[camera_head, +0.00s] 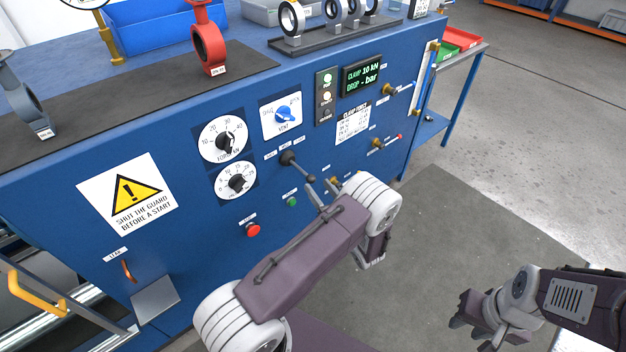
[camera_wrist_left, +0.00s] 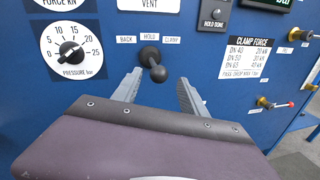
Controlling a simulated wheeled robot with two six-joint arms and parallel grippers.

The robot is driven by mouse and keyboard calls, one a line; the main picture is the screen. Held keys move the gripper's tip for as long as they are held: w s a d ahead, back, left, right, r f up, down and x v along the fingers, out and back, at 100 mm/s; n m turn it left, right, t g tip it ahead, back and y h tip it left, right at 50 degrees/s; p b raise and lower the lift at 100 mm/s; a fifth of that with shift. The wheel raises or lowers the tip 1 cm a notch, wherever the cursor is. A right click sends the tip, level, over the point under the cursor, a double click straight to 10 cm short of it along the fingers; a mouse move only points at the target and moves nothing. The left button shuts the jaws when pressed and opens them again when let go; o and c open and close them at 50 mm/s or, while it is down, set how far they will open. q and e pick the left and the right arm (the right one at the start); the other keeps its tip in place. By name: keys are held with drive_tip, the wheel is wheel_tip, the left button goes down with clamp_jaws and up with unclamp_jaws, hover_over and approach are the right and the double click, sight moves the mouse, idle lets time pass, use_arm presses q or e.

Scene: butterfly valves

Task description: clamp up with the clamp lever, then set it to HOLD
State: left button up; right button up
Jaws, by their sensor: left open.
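The clamp lever (camera_head: 300,168) is a dark lever with a round knob on the blue panel front. In the left wrist view the lever (camera_wrist_left: 156,70) sticks out below the labels BACK, HOLD and CLAMP. Its knob leans slightly to the right and down under HOLD. My left gripper (camera_head: 325,192) is open in front of the panel. In the left wrist view its two fingers (camera_wrist_left: 160,84) point at the panel, one each side of the knob, with gaps. My right gripper (camera_head: 480,318) hangs over the floor at the lower right, away from the panel; its jaw opening is unclear.
The display (camera_head: 362,75) reads CLAMP 10 kN and DROP - bar. A blue VENT knob (camera_head: 285,114), two dials (camera_head: 230,140), a red button (camera_head: 253,230) and a green button (camera_head: 292,202) surround the lever. Small levers (camera_head: 378,144) sit to the right. Floor at right is clear.

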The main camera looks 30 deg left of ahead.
sight(314, 182)
use_arm(q)
drive_tip(key=x, duration=0.5)
drive_tip(key=shift+w+a, duration=0.1)
drive_tip(key=shift+a, duration=0.15)
drive_tip(key=shift+f, duration=0.1)
clamp_jaws()
idle(1.0)
